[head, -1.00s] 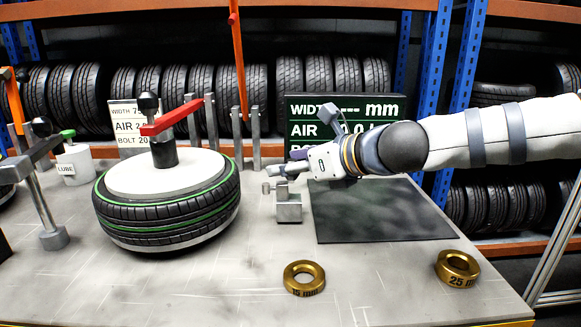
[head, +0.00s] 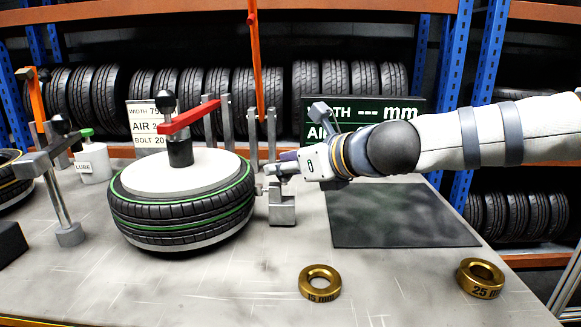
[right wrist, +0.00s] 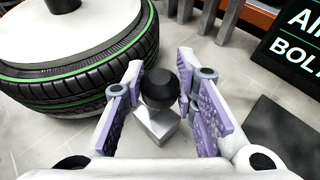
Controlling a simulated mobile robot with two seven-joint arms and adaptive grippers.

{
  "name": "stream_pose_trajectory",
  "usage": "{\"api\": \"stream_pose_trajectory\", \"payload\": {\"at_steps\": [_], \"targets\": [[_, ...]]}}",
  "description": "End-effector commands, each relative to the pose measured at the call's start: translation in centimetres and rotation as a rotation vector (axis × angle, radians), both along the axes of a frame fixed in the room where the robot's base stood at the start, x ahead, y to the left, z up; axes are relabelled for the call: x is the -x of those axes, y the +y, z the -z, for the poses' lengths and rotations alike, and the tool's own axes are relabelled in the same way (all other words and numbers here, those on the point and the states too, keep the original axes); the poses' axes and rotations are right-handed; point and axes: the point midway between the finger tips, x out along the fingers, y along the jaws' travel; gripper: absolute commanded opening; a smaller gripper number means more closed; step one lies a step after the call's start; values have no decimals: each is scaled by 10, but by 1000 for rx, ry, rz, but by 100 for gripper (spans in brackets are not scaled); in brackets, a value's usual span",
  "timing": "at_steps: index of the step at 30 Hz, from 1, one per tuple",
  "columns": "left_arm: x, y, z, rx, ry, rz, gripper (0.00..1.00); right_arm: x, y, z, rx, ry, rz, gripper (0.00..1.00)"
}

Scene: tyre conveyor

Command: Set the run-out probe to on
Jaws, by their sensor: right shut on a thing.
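The run-out probe is a small grey metal block (head: 282,211) on the table, just right of the green-striped tyre (head: 185,220). A short pin at its upper left reaches close to the tyre's side; I cannot tell whether it touches. In the right wrist view the metal block (right wrist: 156,128) shows below a round black knob (right wrist: 159,88). My right gripper (head: 281,169) is above the block, and its purple-padded fingers (right wrist: 162,95) are shut on the knob from both sides. My left gripper is not in view.
A red-handled clamp (head: 190,118) sits on the tyre's white disc. A dark mat (head: 400,222) lies to the right. Two brass rings, 15 mm (head: 320,282) and 25 mm (head: 481,278), lie at the front. A display board (head: 400,104) stands behind my arm.

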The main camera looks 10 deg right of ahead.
Motion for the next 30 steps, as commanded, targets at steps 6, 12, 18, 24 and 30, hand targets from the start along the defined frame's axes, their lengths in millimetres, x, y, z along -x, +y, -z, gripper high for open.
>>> {"api": "stream_pose_trajectory", "payload": {"at_steps": [6, 12, 18, 24, 30], "targets": [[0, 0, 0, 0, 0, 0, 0, 0, 0, 1, -1, 3, 1, 46], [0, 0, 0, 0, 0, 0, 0, 0, -1, 1, 0, 1, 0, 46], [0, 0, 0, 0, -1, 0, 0, 24, -14, -13, -3, -2, 2, 46], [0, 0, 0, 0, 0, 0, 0, 69, -39, -34, -2, -4, 1, 46], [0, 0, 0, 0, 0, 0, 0, 92, -51, -43, -8, 1, 3, 46]]}}
